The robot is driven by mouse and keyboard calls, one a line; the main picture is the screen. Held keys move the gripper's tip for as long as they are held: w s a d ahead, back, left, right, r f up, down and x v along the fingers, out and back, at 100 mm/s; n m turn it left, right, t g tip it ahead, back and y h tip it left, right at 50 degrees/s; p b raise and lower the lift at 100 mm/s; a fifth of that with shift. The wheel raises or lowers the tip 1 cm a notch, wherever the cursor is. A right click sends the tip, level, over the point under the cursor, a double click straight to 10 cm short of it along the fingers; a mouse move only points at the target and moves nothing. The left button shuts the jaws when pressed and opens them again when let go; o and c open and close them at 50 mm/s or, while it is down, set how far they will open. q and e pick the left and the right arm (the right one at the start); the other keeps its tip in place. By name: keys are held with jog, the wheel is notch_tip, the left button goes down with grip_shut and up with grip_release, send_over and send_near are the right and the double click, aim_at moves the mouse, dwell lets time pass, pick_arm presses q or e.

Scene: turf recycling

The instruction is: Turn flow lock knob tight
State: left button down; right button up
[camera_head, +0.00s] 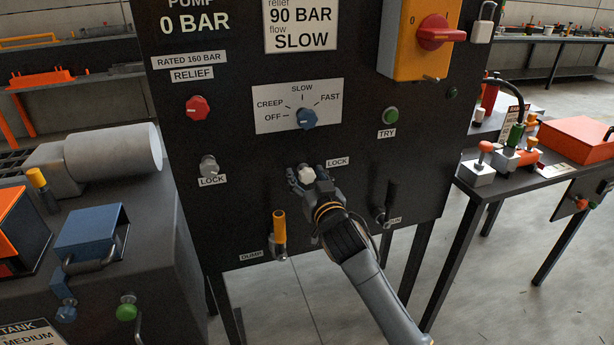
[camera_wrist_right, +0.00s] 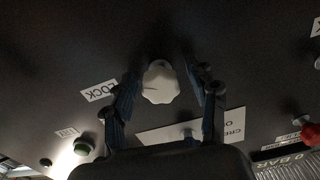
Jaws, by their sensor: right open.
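The flow lock knob (camera_head: 306,174) is a small white lobed knob on the black panel, below the blue flow knob (camera_head: 307,119) and beside a LOCK label (camera_head: 338,162). My right gripper (camera_head: 311,183) is at the knob in the head view. In the right wrist view the lock knob (camera_wrist_right: 160,82) sits between the two open fingers (camera_wrist_right: 165,98), with a visible gap on each side. The fingers appear apart from the knob. My left gripper is not in view.
The relief lock knob (camera_head: 209,166) and red relief knob (camera_head: 197,108) are to the left. A yellow dump lever (camera_head: 280,231) and a black lever (camera_head: 388,203) stick out below. A green TRY button (camera_head: 390,116) is at the right.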

jog(key=c, duration=1.2)
jog(key=shift+o, duration=0.2)
